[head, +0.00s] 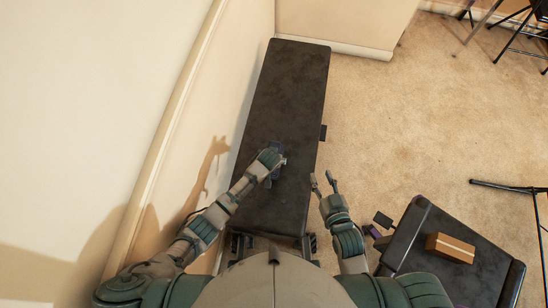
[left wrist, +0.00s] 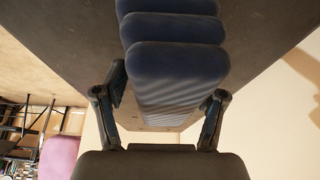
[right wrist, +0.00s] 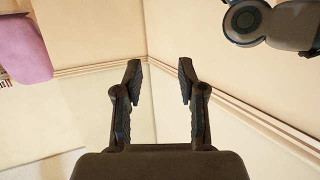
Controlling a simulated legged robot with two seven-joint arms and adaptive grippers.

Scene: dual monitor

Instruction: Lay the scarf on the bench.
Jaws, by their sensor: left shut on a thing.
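The scarf (left wrist: 175,50) is a dark blue folded bundle in the left wrist view. It lies between the fingers of my left gripper (left wrist: 165,98), which is shut on it. In the head view my left gripper (head: 277,163) is over the near half of the long black bench (head: 290,90), and only bits of blue show beside it. I cannot tell whether the scarf touches the bench top. My right gripper (head: 322,183) is off the bench's right edge, open and empty; its parted fingers also show in the right wrist view (right wrist: 160,82).
The far part of the bench is bare. A wall (head: 90,110) runs close along its left side. At lower right a second black bench (head: 420,235) carries a cardboard box (head: 450,247). Thin black stands (head: 515,30) are on the carpet at upper right.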

